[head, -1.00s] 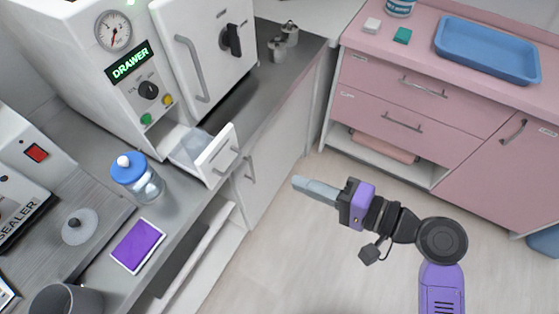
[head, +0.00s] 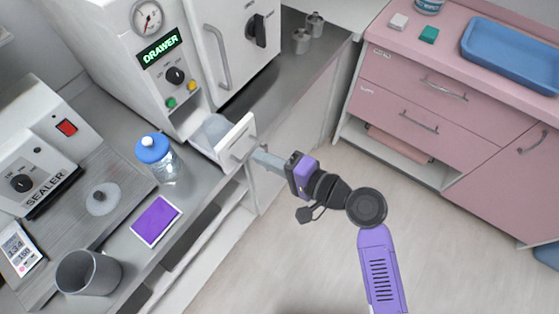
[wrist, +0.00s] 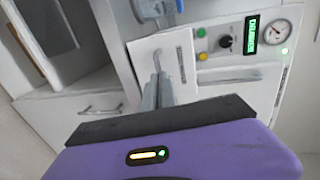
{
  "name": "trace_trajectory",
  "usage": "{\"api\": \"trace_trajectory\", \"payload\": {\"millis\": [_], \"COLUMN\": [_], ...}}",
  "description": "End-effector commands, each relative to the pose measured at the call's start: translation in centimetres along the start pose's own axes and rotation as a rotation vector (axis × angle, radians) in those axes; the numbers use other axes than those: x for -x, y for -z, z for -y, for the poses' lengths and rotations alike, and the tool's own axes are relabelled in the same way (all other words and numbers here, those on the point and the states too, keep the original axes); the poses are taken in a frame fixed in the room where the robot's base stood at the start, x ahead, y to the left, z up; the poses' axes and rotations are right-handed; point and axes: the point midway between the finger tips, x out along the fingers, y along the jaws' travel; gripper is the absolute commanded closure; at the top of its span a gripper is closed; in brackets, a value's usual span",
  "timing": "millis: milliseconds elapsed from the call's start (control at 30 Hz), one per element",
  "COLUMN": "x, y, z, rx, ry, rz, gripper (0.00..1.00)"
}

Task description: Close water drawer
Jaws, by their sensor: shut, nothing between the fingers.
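The water drawer (head: 236,140) sticks out open from the lower front of the white machine (head: 150,70), whose green display reads DRAWER. Its white front panel has a grey handle, and its clear inside shows behind the panel. My gripper (head: 259,157) is shut and empty, with its fingertips right at the outer side of the drawer front. In the wrist view the shut fingers (wrist: 158,93) point at the white drawer front (wrist: 178,50) and partly cover it. I cannot tell whether they touch it.
A blue-lidded clear jar (head: 157,158) stands on the counter left of the drawer, near a purple pad (head: 156,221) and a grey cup (head: 88,272). A sealer (head: 35,165) is farther left. Pink cabinets (head: 430,110) stand at right; the floor between is clear.

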Motion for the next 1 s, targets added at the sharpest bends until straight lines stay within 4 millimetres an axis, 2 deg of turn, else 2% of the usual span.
{"api": "trace_trajectory", "payload": {"millis": [633,767,1000], "x": [-1.5,-3.1,-8.1], "y": [0.0,0.0,0.1], "z": [0.2,0.6,1.6], "rx": [0.001,0.004,0.005], "ry": [0.001,0.002,0.002], "rz": [0.001,0.003,0.004], "gripper": [1.0,1.0,1.0]}}
